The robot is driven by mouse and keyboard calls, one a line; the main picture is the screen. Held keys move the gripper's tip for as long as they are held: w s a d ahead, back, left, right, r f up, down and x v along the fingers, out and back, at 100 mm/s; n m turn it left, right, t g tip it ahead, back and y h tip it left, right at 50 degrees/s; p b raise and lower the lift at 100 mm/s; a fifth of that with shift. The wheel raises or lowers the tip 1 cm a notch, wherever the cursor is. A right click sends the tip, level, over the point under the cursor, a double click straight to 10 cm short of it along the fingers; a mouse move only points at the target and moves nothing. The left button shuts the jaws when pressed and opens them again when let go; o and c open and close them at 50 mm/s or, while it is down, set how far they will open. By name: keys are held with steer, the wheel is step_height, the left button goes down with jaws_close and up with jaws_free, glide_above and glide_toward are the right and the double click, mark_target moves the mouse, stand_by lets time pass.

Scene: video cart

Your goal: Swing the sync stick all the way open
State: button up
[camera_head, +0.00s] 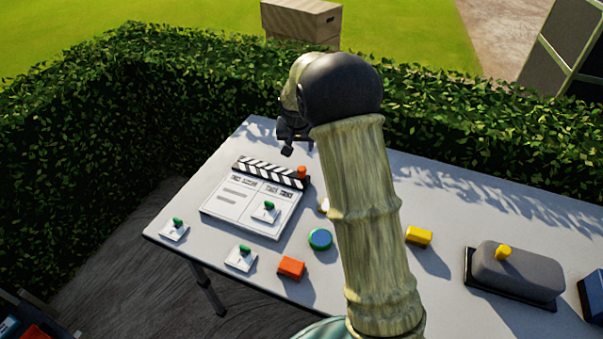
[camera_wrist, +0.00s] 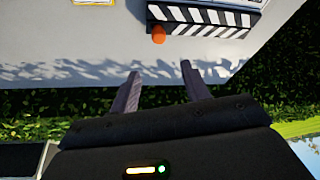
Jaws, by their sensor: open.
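The clapperboard (camera_head: 233,208) lies flat on the table in the head view. Its black-and-white striped sync stick (camera_head: 266,172) lies along the board's far edge, looking closed against it. An orange knob (camera_head: 302,171) sits at the stick's right end. In the wrist view the striped stick (camera_wrist: 215,32) is at the top, with the orange knob (camera_wrist: 158,36) at its left end. My gripper (camera_head: 287,150) is above the table's far edge, beyond the stick. In the wrist view my gripper (camera_wrist: 160,69) is open and empty, its fingertips apart from the knob, which appears ahead of the gap.
Small white cards with green pegs (camera_head: 240,258), an orange block (camera_head: 291,268), a blue-green disc (camera_head: 320,239) and a yellow block (camera_head: 418,236) are on the table (camera_head: 470,215). A grey lidded dish (camera_head: 515,270) stands right. A hedge (camera_head: 150,100) borders the far edge.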

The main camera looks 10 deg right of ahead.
mark_target(302, 168)
steer(key=shift+r, duration=0.15)
steer(key=p+x, duration=0.2)
steer(key=x, duration=1.5)
steer(key=shift+w+f+p, duration=0.1)
steer(key=shift+f+p, duration=0.1)
steer(key=shift+p, duration=0.15)
steer(key=shift+d, duration=0.1)
steer(key=c, duration=1)
